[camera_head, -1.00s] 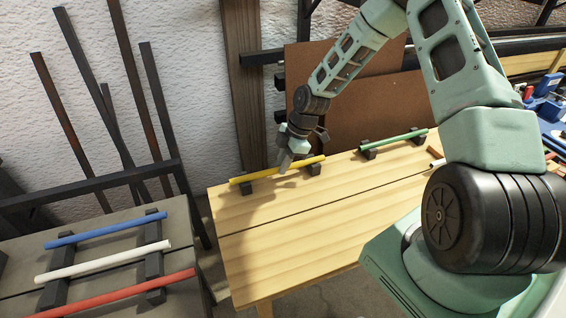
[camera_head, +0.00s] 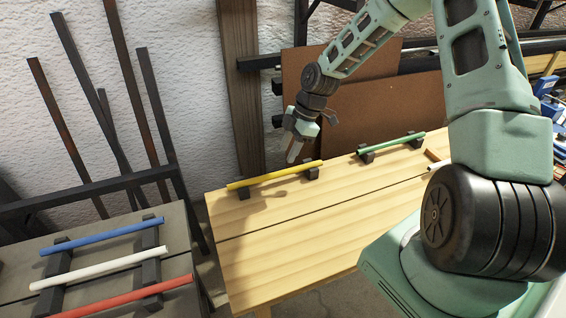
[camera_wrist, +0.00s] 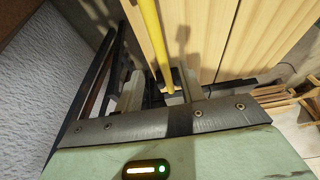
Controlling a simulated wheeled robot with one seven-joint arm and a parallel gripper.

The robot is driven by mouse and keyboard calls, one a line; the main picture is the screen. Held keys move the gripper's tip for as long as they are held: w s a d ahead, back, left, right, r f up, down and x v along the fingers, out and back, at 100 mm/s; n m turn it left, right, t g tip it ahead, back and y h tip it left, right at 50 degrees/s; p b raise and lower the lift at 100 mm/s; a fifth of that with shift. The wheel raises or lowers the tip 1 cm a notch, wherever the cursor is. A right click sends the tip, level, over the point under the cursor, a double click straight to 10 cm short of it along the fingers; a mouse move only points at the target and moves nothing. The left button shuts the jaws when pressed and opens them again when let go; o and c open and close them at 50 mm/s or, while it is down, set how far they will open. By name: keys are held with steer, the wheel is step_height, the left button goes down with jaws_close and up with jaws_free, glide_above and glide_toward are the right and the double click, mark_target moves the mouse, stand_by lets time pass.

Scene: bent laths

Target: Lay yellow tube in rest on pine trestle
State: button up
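The yellow tube (camera_head: 274,175) lies across two dark notched blocks, the rest (camera_head: 311,173), near the back edge of the pine trestle (camera_head: 300,232). My gripper (camera_head: 293,155) is just above and behind the tube's right half, apart from it in the head view. In the wrist view my gripper (camera_wrist: 160,88) has its two fingers spread, with a clear gap between them. The yellow tube (camera_wrist: 152,35) runs down the picture through that gap, beyond the fingers, not clasped.
A green tube (camera_head: 391,145) lies in another pair of blocks to the right on the trestle. Blue (camera_head: 103,236), white (camera_head: 90,268) and red (camera_head: 125,297) tubes lie on dark bars on the grey table at left. Dark laths lean on the wall. The trestle's front is clear.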

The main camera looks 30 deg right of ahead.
steer(key=v, duration=0.5)
steer(key=s+a+r+m+g+h, duration=0.1)
steer(key=s+a+r, duration=0.3)
steer(key=a, duration=0.5)
steer(key=s+a+r+m+g+h, duration=0.1)
steer(key=s+a+r+m+h, duration=0.1)
steer(key=s+a, duration=0.55)
steer(key=s+a+r+m, duration=0.2)
steer(key=s+a, duration=0.2)
steer(key=s, duration=0.4)
steer(key=s+a+r+m+t, duration=0.1)
steer(key=s+a+r+m, duration=0.2)
steer(key=s, duration=0.6)
steer(key=shift+a+r+h, duration=0.3)
steer(key=shift+a+h, duration=0.1)
steer(key=shift+a, duration=0.15)
steer(key=shift+s, duration=0.1)
steer(key=shift+r+p, duration=0.6)
